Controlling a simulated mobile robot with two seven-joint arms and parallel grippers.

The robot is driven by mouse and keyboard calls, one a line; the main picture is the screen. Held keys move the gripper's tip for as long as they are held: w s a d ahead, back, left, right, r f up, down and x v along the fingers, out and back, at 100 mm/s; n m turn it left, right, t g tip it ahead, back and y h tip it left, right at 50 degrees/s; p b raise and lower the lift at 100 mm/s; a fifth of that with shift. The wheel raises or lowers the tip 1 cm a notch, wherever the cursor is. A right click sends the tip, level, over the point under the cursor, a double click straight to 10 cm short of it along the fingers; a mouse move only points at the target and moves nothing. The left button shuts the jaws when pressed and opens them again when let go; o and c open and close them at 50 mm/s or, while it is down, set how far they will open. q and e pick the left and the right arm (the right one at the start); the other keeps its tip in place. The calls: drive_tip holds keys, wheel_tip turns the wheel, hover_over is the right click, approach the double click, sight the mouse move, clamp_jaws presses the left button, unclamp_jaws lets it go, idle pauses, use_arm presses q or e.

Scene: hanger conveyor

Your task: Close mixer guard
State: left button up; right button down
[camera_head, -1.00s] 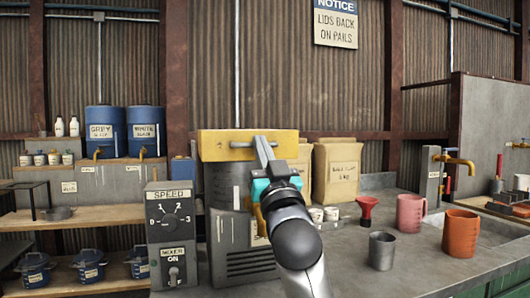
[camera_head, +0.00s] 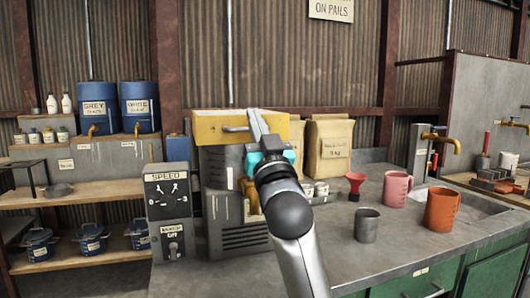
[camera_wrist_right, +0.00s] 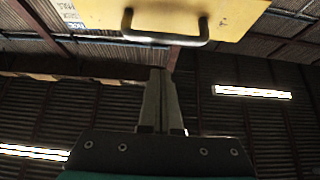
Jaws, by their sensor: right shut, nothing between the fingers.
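The yellow mixer guard (camera_head: 212,128) stands raised across the top of the grey mixer (camera_head: 222,170). Its bar handle (camera_head: 235,129) is on the near face. My right gripper (camera_head: 256,120) is shut and empty, in front of the guard and just right of the handle in the head view. In the right wrist view the guard (camera_wrist_right: 190,14) fills the top and its dark handle (camera_wrist_right: 168,39) lies beyond the shut fingertips (camera_wrist_right: 162,72), with a gap in the picture. Whether they touch the guard I cannot tell. My left gripper is not in view.
The speed control box (camera_head: 168,205) stands left of the mixer. Paper bags (camera_head: 328,148) stand behind right. A red funnel (camera_head: 355,185), a grey cup (camera_head: 367,226), a pink jug (camera_head: 396,188) and an orange jug (camera_head: 442,208) stand on the bench to the right.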

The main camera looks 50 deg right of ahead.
drive_tip(key=w+f+v, duration=0.1)
drive_tip(key=v, duration=0.7)
drive_tip(key=shift+d+f, duration=0.25)
drive_tip(key=shift+d, duration=0.05)
